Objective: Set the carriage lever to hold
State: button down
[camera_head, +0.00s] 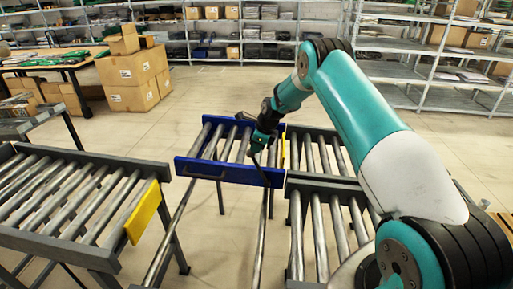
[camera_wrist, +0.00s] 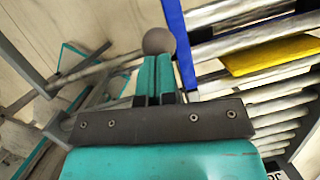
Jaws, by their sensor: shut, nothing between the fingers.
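The carriage is a blue-framed roller section (camera_head: 222,171) standing in the gap between grey conveyors. A dark thin rod, which looks like its lever (camera_head: 262,174), rises at the right end of the blue front rail, leaning left. My gripper (camera_head: 256,150) is at the upper end of this rod. In the wrist view, my gripper's teal fingers (camera_wrist: 154,62) are together with nothing between them. A round grey-brown knob (camera_wrist: 158,41) is just beyond their tips, touching or very close; I cannot tell which. Any lever position markings are not legible.
A grey roller conveyor (camera_head: 60,243) with a yellow end plate (camera_head: 143,212) stands at left. More grey conveyors (camera_head: 325,182) adjoin the carriage at right. Floor rails (camera_head: 170,240) run under the carriage. Cardboard boxes (camera_head: 133,78) and shelves are farther back.

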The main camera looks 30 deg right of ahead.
jog(key=s+d+b+v, duration=0.1)
jog(key=v, duration=1.2)
jog(key=shift+s+f, duration=0.15)
jog(key=shift+f, duration=0.15)
jog(key=shift+d, duration=0.15)
jog(key=s+a+r+n+y, duration=0.1)
jog(key=s+a+r+n, duration=0.35)
jog(key=a+n, duration=0.2)
jog(key=s+a+r+n+g, duration=0.1)
jog(key=s+a+r+n, duration=0.2)
jog(key=s+a+n, duration=0.35)
jog(key=s+a+r+n+y, duration=0.1)
jog(key=s+a+r+n, duration=0.25)
jog(key=a, duration=0.55)
jog(key=s+a+r+n+g, duration=0.1)
jog(key=s+a+n, duration=0.3)
jog(key=s+n, duration=0.5)
jog(key=s+a+r+n+g, duration=0.1)
jog(key=s+a+n, duration=0.4)
jog(key=s+n, duration=0.4)
jog(key=s, duration=0.5)
jog(key=shift+s, duration=0.3)
